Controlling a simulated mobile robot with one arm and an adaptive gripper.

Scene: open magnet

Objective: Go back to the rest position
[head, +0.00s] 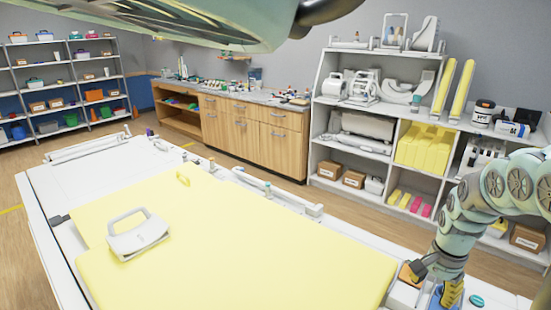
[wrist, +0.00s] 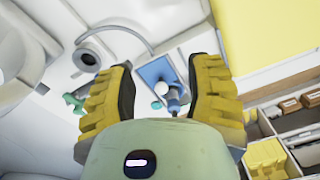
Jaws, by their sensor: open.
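My gripper (wrist: 163,68) is open, with its two yellow, dark-padded fingers spread apart in the wrist view. Nothing is held between them. Beyond the fingers a small blue tray (wrist: 151,72) lies on a white surface, with a blue and white item (wrist: 174,98) on or over it. In the head view my arm reaches down at the right edge, and a yellow finger (head: 453,292) shows low at the right corner of the bed. The other finger is hard to make out there.
A bed with a yellow mattress (head: 240,255) fills the front; a white handled device (head: 137,234) rests on it. White shelves (head: 318,100) with medical supplies stand behind at the right. A wooden cabinet (head: 240,125) lines the back wall. Open floor (head: 205,157) lies between.

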